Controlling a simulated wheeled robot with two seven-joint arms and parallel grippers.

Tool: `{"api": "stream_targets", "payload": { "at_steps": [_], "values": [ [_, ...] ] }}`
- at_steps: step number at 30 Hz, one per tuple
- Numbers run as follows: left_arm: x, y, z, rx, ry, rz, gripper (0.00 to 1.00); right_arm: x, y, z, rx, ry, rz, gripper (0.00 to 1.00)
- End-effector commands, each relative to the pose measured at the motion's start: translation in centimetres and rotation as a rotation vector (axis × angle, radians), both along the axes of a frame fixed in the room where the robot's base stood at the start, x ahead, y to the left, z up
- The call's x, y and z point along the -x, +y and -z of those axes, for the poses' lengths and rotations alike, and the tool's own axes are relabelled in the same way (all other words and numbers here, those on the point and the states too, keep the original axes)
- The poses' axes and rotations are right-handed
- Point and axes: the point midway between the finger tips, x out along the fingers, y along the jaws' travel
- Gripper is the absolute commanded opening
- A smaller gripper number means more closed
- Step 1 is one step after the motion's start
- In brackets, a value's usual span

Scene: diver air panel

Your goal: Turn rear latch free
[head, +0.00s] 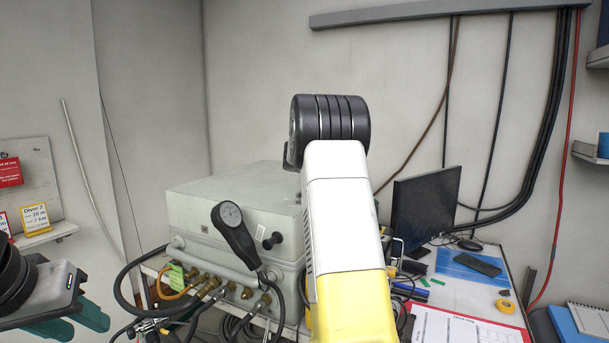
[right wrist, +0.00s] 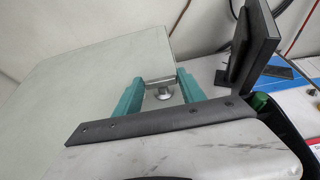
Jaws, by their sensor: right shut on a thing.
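In the head view the right gripper and the rear latch are hidden behind my white and yellow right arm. My left gripper (head: 76,320) is at the lower left, apart from the case, its teal fingers apart and empty.
Hoses and brass fittings (head: 215,287) crowd the case front. A monitor (head: 425,207) stands right of my right arm, with a keyboard (head: 470,262), yellow tape (head: 504,306) and a dive log sheet (head: 465,328) on the bench. Cables hang on the wall behind.

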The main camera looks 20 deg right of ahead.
Motion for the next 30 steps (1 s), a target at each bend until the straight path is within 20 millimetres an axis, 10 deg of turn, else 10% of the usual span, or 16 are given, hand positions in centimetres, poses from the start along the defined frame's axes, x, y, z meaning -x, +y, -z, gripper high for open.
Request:
{"api": "stream_targets", "payload": {
  "at_steps": [30],
  "values": [
    [0.0, 0.0, 0.0, 0.000, 0.000, 0.000, 0.36, 0.9, -1.4, 0.2, -0.003, 0.003, -0.497, 0.07]
  ]
}}
